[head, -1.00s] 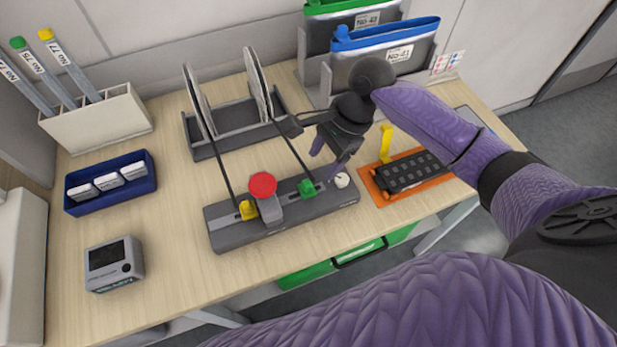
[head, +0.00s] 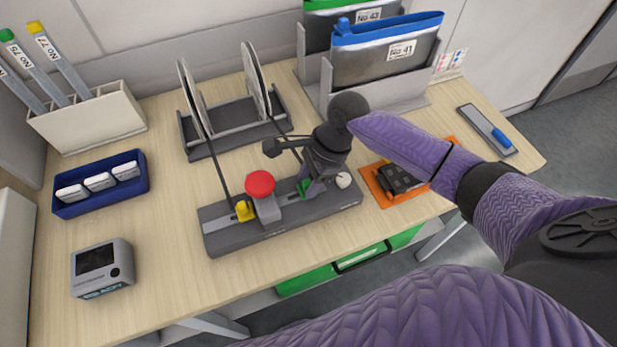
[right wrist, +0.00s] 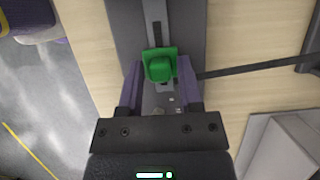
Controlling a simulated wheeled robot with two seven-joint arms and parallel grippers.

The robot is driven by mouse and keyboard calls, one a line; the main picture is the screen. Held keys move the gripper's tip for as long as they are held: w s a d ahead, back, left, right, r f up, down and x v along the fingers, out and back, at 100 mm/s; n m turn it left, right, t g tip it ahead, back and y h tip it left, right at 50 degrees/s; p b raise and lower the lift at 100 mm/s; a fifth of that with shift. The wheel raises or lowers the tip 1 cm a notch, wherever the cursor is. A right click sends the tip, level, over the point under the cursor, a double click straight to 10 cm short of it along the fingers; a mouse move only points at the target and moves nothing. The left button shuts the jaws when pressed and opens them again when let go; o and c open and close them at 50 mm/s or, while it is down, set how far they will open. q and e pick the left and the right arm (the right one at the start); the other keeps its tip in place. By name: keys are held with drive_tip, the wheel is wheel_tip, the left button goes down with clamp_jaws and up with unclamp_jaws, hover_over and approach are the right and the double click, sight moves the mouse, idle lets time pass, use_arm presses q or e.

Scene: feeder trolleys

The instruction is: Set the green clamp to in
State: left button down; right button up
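The green clamp (head: 304,188) sits on the rail of the dark grey fixture (head: 225,238), right of the red knob (head: 260,184). My right gripper (head: 308,186) is down over it and partly hides it in the head view. In the right wrist view the green clamp (right wrist: 160,66) lies between the two purple fingertips of the right gripper (right wrist: 159,72). The fingers stand apart, one on each side; a firm grip does not show. A yellow clamp (head: 244,210) is at the left of the rail. My left gripper is not in view.
A white round knob (head: 343,180) is at the fixture's right end. Thin dark rods rise from the clamps toward a grey rack (head: 199,150) behind. An orange tray (head: 377,187) lies to the right. A grey device (head: 102,268) stands front left, with bare table between.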

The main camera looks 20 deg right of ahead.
clamp_jaws()
idle(1.1)
